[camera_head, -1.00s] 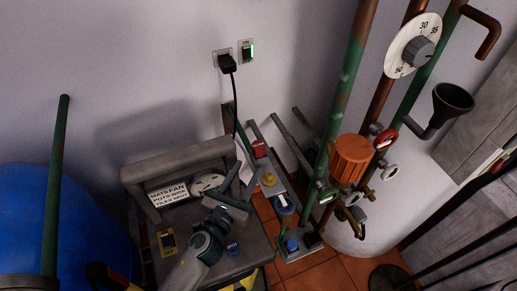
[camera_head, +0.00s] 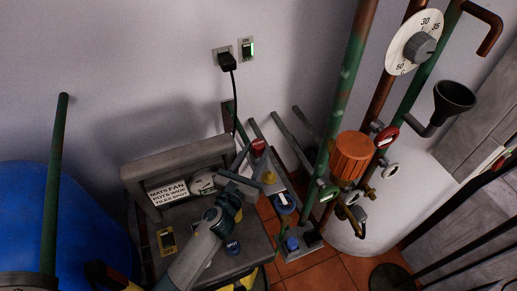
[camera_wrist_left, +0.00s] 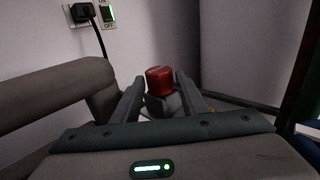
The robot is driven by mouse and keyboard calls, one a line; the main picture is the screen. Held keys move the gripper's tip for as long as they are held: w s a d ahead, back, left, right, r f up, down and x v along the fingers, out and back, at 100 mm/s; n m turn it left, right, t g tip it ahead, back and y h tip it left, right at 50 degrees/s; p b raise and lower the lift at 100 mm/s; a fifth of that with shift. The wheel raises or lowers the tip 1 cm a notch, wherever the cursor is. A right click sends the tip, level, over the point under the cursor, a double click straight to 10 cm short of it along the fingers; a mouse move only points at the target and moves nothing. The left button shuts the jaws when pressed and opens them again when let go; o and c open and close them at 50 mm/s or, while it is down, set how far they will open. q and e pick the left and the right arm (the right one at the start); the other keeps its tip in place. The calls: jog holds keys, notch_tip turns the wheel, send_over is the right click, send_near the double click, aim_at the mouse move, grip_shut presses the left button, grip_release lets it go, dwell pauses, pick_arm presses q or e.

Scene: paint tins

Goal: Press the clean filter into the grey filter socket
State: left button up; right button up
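My left gripper (camera_head: 253,166) reaches up and right over the grey bench. In the left wrist view its two fingers (camera_wrist_left: 160,97) are spread apart. A red-capped piece (camera_wrist_left: 160,80) on a grey base (camera_wrist_left: 162,105) shows between and beyond the fingertips; contact cannot be told. I cannot tell for sure which piece is the clean filter or which is the grey filter socket. My right gripper is not in view.
A grey backrest with a white label (camera_head: 168,193) stands left of the gripper. Green and rusty pipes with an orange cap (camera_head: 352,157) rise at right. A blue drum (camera_head: 95,235) stands at left.

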aim_at(256, 152)
pick_arm(q)
jog(key=x, duration=0.3)
jog(key=shift+w+d+f+b, duration=0.15)
jog(key=shift+w+f+b, duration=0.05)
jog(key=shift+w+b, duration=0.1)
jog(key=c, duration=0.7)
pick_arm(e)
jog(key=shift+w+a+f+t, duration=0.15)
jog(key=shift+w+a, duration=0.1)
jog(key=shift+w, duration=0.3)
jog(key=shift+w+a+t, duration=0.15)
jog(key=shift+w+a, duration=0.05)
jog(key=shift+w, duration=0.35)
